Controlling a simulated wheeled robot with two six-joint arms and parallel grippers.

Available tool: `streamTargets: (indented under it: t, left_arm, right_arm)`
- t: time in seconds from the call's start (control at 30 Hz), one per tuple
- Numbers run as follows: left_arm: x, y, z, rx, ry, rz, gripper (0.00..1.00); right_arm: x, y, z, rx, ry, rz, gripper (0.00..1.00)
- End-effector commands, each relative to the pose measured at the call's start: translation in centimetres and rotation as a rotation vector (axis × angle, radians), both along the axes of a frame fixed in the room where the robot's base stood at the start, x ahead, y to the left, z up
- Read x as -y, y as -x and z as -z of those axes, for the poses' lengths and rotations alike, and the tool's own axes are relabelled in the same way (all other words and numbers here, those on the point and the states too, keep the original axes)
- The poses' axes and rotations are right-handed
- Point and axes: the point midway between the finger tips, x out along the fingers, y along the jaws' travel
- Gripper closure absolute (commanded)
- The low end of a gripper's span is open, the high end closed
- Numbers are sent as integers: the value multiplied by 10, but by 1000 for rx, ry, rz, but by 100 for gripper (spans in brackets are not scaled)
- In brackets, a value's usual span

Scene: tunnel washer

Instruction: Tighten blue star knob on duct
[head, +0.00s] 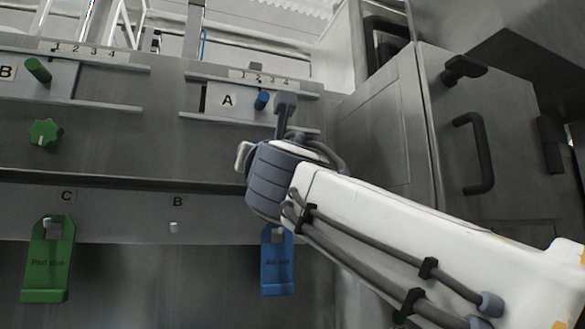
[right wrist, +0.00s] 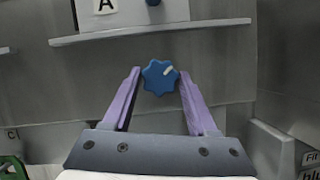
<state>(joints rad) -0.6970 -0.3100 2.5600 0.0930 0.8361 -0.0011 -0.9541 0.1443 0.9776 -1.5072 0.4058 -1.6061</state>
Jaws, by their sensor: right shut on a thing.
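The blue star knob (right wrist: 159,77) is on the grey duct panel below the plate marked A, seen in the right wrist view. A white mark on its face points to the upper right. My right gripper (right wrist: 160,84) is shut on the knob, with a purple finger on each side of it. In the head view my right arm comes in from the right and my right gripper (head: 284,112) reaches the panel below plate A; the knob is hidden behind it there. My left gripper is not in view.
A slider with a blue handle (head: 262,100) sits just above the gripper. A green star knob (head: 45,132) and green-handled slider (head: 38,70) are at left. A green tag (head: 46,265) and blue tag (head: 277,270) hang below. A cabinet with a black handle (head: 475,153) stands right.

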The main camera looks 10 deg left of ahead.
Motion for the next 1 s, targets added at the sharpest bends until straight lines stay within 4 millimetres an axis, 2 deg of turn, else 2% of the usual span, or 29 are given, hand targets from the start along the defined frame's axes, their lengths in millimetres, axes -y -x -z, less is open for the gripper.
streamTargets:
  t: [0.47,1.0]
  left_arm:
    - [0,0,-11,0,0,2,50]
    - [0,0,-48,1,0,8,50]
  right_arm:
    - [-5,2,-2,-257,-374,-3,97]
    - [-6,3,-7,-544,-797,1,97]
